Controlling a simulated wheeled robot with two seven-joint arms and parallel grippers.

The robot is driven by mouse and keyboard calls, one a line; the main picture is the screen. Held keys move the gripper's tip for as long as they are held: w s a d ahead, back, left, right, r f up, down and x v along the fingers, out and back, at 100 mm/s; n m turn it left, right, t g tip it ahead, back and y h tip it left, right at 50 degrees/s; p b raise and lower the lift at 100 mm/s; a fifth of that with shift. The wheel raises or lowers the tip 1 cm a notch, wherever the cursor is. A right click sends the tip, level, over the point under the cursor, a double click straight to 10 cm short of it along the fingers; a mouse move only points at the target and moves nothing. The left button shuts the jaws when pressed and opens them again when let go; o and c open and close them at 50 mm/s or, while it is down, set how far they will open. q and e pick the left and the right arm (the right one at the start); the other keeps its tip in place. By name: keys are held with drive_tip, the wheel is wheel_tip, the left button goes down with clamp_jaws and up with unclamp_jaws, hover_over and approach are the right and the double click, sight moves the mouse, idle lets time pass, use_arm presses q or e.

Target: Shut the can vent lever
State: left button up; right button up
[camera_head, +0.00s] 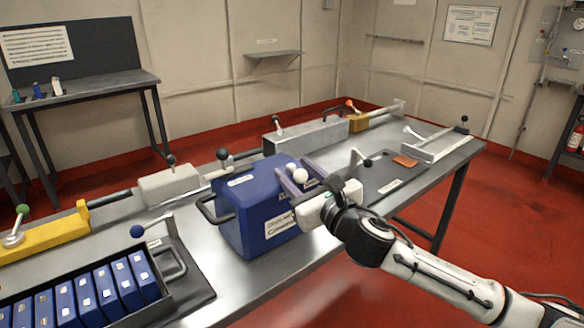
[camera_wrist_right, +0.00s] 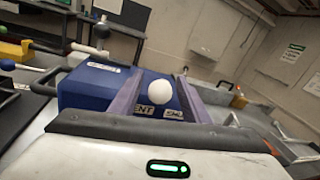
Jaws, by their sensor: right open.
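The can is a blue box (camera_head: 250,215) on the steel table, with a black side handle and white labels. The vent lever's white ball knob (camera_head: 299,175) shows at the can's top right; in the wrist view the knob (camera_wrist_right: 159,92) stands between my two fingers. My right gripper (camera_head: 293,167) is open, its fingers reaching over the can's top on either side of the knob. I cannot tell whether a finger touches it. My left gripper is not in view.
A tray of blue cells (camera_head: 110,285) and a blue-knobbed lever (camera_head: 137,231) lie at the front left. A yellow block (camera_head: 45,238), a pale block (camera_head: 168,185) and a grey box (camera_head: 305,140) line the back. A dark mat (camera_head: 380,180) lies right of the can.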

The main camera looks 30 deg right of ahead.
drive_tip(key=shift+w+d, duration=0.1)
drive_tip(key=shift+w, duration=0.95)
clamp_jaws()
